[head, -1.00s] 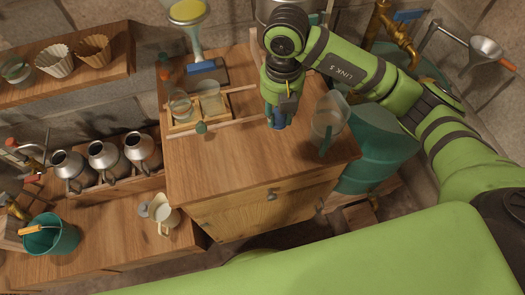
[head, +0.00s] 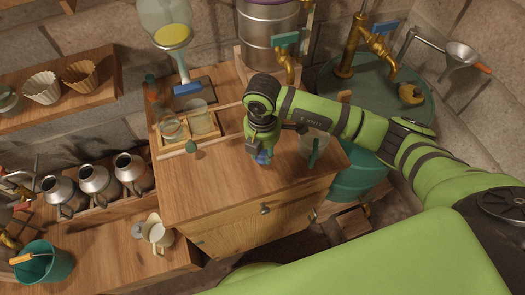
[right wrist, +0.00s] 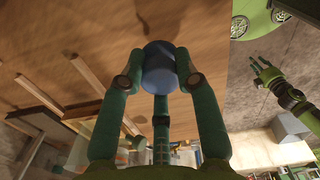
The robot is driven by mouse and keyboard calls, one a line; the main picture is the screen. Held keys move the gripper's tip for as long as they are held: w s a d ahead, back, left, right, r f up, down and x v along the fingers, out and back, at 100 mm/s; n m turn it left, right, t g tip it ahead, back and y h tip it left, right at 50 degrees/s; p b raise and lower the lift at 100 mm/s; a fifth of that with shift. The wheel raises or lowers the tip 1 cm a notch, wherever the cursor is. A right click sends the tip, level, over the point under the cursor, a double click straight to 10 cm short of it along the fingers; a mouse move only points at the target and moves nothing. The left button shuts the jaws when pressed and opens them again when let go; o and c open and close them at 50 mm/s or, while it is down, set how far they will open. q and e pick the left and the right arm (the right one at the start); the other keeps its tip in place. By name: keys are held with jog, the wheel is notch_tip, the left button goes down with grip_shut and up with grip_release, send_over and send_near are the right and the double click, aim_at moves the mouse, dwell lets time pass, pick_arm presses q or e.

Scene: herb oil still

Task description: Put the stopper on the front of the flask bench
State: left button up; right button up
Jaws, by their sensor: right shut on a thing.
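The stopper is a short blue cylinder (right wrist: 159,66), held between the fingers of my right gripper (head: 263,152). In the head view only a bit of its blue shows below the fingers. The gripper is shut on it over the wooden top of the flask bench (head: 215,185), right of the middle and toward the front half. I cannot tell if the stopper touches the wood. My left gripper (right wrist: 262,70) shows small at the right of the right wrist view, away from the bench, with fingers apart; it is not in the head view.
A clear beaker (head: 314,147) stands right of my right gripper. A small green piece (head: 191,147) and a wooden tray with glass jars (head: 203,119) are to the left. A cream jug (head: 157,230) stands on the lower bench. The bench top's front left is clear.

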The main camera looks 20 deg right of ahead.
jog(key=shift+f, duration=0.7)
jog(key=shift+f, duration=0.25)
jog(key=o, duration=0.9)
jog(key=shift+r, duration=0.1)
jog(key=shift+o, duration=0.2)
jog(key=shift+r, duration=0.3)
notch_tip(320, 180, up, 12)
jog(key=b, duration=0.1)
jog(key=shift+b, duration=0.35)
